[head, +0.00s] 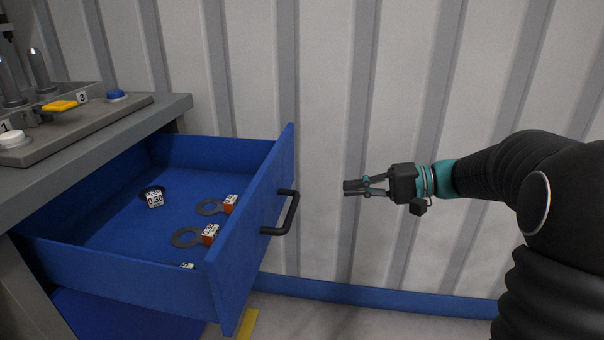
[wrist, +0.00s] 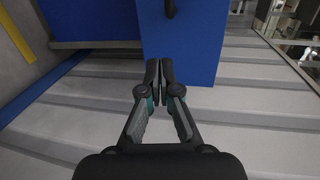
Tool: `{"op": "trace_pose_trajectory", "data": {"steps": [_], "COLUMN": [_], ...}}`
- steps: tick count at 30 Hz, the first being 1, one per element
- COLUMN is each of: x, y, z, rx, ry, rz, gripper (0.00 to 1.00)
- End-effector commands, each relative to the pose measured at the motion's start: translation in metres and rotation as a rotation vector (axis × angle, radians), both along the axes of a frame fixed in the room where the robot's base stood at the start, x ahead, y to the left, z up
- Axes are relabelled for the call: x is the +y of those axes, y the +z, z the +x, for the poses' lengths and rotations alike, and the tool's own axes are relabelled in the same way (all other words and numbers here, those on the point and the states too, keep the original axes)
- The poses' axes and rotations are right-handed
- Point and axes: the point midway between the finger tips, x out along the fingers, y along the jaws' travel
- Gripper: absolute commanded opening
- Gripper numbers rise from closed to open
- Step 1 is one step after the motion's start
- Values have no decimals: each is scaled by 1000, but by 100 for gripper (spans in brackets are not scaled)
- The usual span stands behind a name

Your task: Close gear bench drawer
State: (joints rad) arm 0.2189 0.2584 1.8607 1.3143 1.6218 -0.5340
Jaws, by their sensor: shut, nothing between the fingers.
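The blue bench drawer (head: 262,220) is pulled far out of the grey bench on the left of the head view. Its front panel faces right and bears a black handle (head: 291,213). My gripper (head: 347,187) is shut and empty, to the right of the handle with a clear gap, pointing left towards the panel. In the wrist view, my shut fingertips (wrist: 159,68) appear over the lower part of the blue drawer front (wrist: 205,45). The handle (wrist: 170,8) is only partly seen at the top edge there.
Inside the drawer lie several flat rings with labelled tags, such as an orange-sided one (head: 209,234). The bench top (head: 110,115) carries a fixture with coloured buttons. A corrugated wall (head: 400,80) stands behind. Open space lies between my gripper and the drawer.

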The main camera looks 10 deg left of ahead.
Motion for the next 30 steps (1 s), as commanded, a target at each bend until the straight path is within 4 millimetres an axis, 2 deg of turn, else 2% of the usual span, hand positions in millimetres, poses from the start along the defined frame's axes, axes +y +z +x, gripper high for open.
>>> {"op": "trace_pose_trajectory", "data": {"steps": [1,3,7,11,17,30], "x": [-5,-10,-17,-13,15,94], "y": [-4,-2,0,1,1,1], "z": [13,26,40,44,46,52], "rx": [-7,-22,-42,-50,-50,-48], "ry": [-9,-19,-31,-34,-32,-33], "rz": [48,107,171,191,190,189], "gripper": [0,0,0,0,0,0]}}
